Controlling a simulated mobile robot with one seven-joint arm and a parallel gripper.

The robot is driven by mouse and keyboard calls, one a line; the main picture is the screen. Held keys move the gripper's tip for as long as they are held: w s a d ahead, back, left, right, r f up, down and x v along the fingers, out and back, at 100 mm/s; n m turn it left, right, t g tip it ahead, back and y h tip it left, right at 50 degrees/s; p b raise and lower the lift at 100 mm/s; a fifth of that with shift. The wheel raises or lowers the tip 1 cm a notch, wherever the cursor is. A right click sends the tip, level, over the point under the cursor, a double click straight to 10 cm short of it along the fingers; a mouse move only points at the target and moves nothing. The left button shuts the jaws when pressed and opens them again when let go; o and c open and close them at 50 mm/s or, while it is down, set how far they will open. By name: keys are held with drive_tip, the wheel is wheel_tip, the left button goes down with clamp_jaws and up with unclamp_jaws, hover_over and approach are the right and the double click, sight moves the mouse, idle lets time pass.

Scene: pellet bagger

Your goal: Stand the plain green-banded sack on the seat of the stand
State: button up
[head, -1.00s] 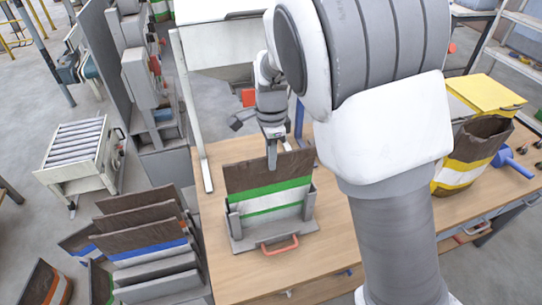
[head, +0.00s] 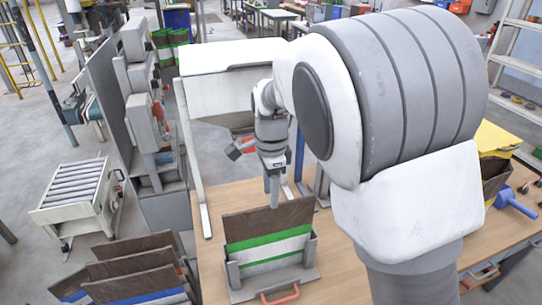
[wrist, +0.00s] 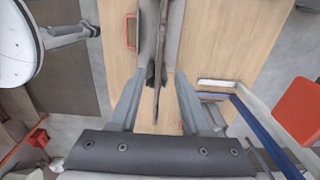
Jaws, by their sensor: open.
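The green-banded sack (head: 268,236), brown above with green and white bands, is upright in the grey stand (head: 303,277). The stand's side posts flank the sack, and its orange handle is at the front. The sack's underside is hidden, so I cannot see how it meets the seat. My gripper (head: 272,195) is at the sack's top edge, with its fingers pointing down. In the wrist view my gripper (wrist: 157,88) is open, with one finger on each side of the thin brown sack edge (wrist: 162,60) and gaps visible beside it.
A rack of brown sacks (head: 135,270), one blue-banded, stands at the left. A yellow-topped container (head: 497,140) and a blue tool (head: 515,203) are at the right. A white-framed machine panel (head: 225,95) rises behind. The wooden tabletop (head: 345,255) is bare right of the stand.

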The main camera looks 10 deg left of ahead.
wheel_tip(320, 180, up, 12)
drive_tip(key=s+d+r+n, duration=0.2)
drive_tip(key=s+d+r, duration=0.1)
drive_tip(key=d, duration=0.4)
drive_tip(key=s+d+f+n+t, duration=0.3)
drive_tip(key=s+d+n+t, duration=0.2)
drive_tip(key=s+d+n, duration=0.5)
drive_tip(key=s+d, duration=0.4)
drive_tip(key=s, duration=0.3)
drive_tip(key=shift+s+d+n, duration=0.2)
drive_tip(key=shift+d+n, duration=0.15)
drive_tip(key=shift+n, duration=0.05)
